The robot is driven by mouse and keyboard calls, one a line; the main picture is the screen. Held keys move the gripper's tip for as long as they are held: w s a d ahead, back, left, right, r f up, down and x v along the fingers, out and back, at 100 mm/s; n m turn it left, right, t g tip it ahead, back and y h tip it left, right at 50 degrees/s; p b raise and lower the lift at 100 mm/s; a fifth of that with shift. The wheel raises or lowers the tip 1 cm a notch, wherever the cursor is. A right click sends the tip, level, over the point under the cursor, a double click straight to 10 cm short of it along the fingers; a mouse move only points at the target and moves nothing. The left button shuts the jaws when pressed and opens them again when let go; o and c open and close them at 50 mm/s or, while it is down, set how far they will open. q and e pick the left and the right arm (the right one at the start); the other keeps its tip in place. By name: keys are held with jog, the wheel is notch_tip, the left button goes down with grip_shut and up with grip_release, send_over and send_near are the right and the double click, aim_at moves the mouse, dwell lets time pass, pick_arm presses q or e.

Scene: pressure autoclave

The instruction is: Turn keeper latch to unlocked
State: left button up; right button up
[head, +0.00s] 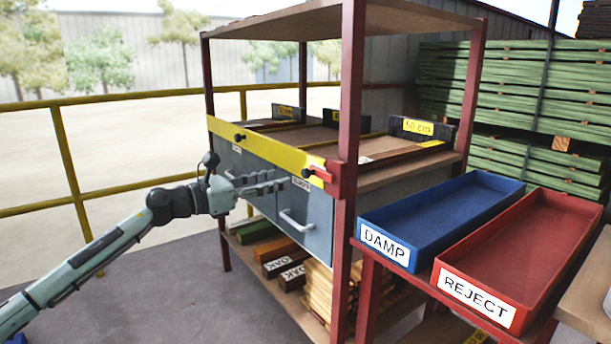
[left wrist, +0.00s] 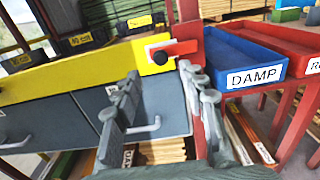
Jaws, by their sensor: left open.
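The keeper latch (head: 320,173) is a small red lever beside a black knob (head: 306,173) at the right end of a yellow bar (head: 262,146). The bar runs across the front of grey drawers. In the left wrist view the red latch (left wrist: 183,48) points right from the black knob (left wrist: 160,57), close to level. My left gripper (head: 284,184) is open and empty, just left of and slightly below the latch in the head view. In the left wrist view its fingertips (left wrist: 158,72) are spread below the knob, apparently apart from it. My right gripper is not in view.
A red rack post (head: 347,150) stands right by the latch. A drawer handle (head: 297,220) sits below the gripper. A blue DAMP tray (head: 440,222) and a red REJECT tray (head: 520,250) stand to the right. Open floor lies left of the rack.

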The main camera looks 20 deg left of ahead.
aim_at(303, 173)
pick_arm(q)
jog(key=p+x, duration=0.1)
jog(key=x, duration=0.6)
jog(key=shift+w+d, duration=0.25)
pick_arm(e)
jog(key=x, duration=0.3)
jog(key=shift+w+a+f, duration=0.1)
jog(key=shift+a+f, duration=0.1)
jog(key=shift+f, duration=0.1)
pick_arm(q)
grip_shut()
